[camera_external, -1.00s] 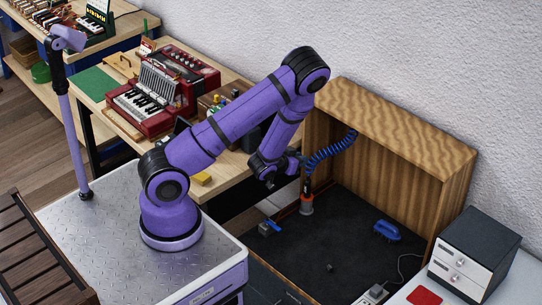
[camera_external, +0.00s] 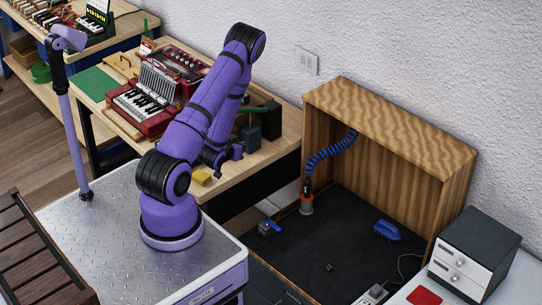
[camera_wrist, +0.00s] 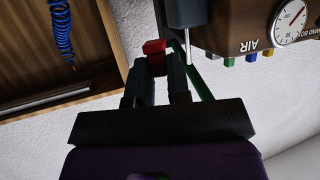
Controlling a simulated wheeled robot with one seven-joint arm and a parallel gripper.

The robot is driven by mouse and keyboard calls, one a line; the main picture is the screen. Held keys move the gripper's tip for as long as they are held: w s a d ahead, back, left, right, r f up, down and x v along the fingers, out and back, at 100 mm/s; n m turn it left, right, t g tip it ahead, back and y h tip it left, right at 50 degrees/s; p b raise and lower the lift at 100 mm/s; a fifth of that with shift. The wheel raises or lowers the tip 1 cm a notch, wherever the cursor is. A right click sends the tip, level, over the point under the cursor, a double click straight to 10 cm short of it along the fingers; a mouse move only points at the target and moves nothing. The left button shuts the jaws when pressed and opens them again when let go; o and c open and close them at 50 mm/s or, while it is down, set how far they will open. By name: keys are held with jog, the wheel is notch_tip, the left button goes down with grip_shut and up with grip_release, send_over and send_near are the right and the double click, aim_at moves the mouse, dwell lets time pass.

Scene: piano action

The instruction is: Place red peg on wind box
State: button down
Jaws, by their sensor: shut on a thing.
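The red peg (camera_wrist: 154,48) is held between the two dark fingertips of my gripper (camera_wrist: 153,66) in the wrist view. The wind box (camera_wrist: 232,38) is a brown box at the upper right there, with a round gauge (camera_wrist: 291,22) and upside-down lettering. Small blue, green and yellow pegs (camera_wrist: 252,57) show along its edge. The red peg is apart from the box in the picture. In the external view my arm hides most of the wind box, and the fingertips and peg cannot be made out.
A dark block (camera_external: 265,118) stands on the workbench beside my wrist. A yellow block (camera_external: 201,176) lies near the bench's front edge. A red accordion (camera_external: 150,105) stands to the left. The open wooden cabinet (camera_external: 400,130) with a blue coiled hose (camera_external: 328,152) is at right.

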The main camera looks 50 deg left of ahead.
jog(key=s+a+r, duration=0.2)
jog(key=a+r, duration=0.2)
jog(key=a, duration=0.3)
jog(key=s+a+r+n+y, duration=0.1)
jog(key=s+a+r, duration=0.15)
jog(key=a, duration=0.45)
jog(key=s+a+r, duration=0.1)
jog(key=a+r, duration=0.3)
jog(key=a, duration=0.2)
jog(key=shift+g, duration=0.3)
jog(key=w+a, duration=0.2)
jog(key=w, duration=0.2)
jog(key=w+a, duration=0.3)
jog(key=w, duration=0.2)
jog(key=w+a+f, duration=0.1)
jog(key=w+a, duration=0.2)
jog(key=w, duration=0.1)
jog(key=shift+w+a, duration=0.25)
jog(key=shift+w, duration=0.1)
jog(key=shift+w+a+f, duration=0.1)
jog(key=shift+w+f, duration=0.05)
jog(key=shift+f, duration=1.6)
jog(key=shift+f, duration=0.15)
jog(key=c, duration=1.4)
grip_release()
jog(key=shift+o, duration=0.2)
